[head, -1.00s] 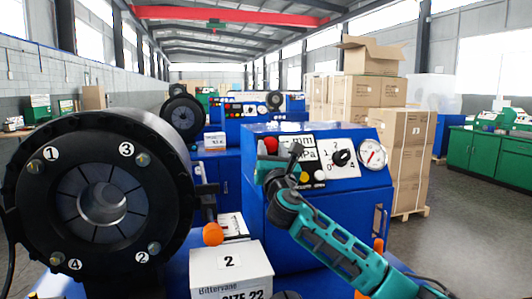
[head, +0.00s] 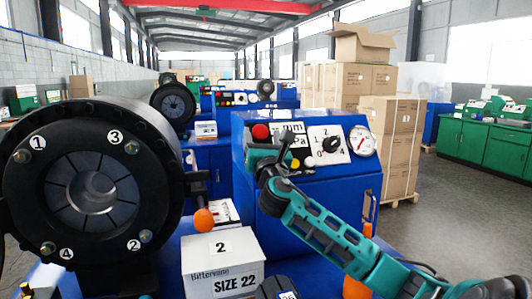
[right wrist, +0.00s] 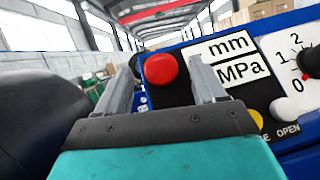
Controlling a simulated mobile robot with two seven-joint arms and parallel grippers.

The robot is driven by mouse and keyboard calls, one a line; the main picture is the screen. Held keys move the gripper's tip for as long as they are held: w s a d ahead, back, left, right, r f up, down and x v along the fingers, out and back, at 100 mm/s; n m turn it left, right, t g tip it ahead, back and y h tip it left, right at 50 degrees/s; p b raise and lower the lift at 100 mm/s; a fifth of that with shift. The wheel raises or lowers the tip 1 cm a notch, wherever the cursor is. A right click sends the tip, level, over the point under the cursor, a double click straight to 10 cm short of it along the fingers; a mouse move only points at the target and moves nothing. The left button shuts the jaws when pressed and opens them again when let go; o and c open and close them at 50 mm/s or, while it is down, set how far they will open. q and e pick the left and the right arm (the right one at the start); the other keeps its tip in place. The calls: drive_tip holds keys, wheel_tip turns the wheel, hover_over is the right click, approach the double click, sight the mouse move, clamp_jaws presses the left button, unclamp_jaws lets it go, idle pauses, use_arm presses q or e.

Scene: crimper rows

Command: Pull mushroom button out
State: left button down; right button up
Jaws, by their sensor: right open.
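The red mushroom button (head: 261,131) is on the upper left of the blue machine's control panel. It shows large and clear in the right wrist view (right wrist: 161,69). My right gripper (head: 268,149) is in front of the panel, just below the button in the head view. In the right wrist view its two grey fingers (right wrist: 162,84) are spread, one to each side of the button, with a gap on both sides. Nothing is held. How far the fingertips are from the panel is unclear. My left gripper is not in view.
The panel also carries mm and MPa labels (right wrist: 234,70), a black knob (head: 331,144), yellow and white buttons, and a gauge (head: 362,141). A large black crimper head (head: 40,190) stands left. A white numbered box (head: 222,268) sits in front.

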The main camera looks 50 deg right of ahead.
drive_tip(key=b+v, duration=0.1)
drive_tip(key=v, duration=1.1)
drive_tip(key=shift+f+b, duration=0.15)
drive_tip(key=shift+b, duration=0.2)
drive_tip(key=shift+s, duration=0.15)
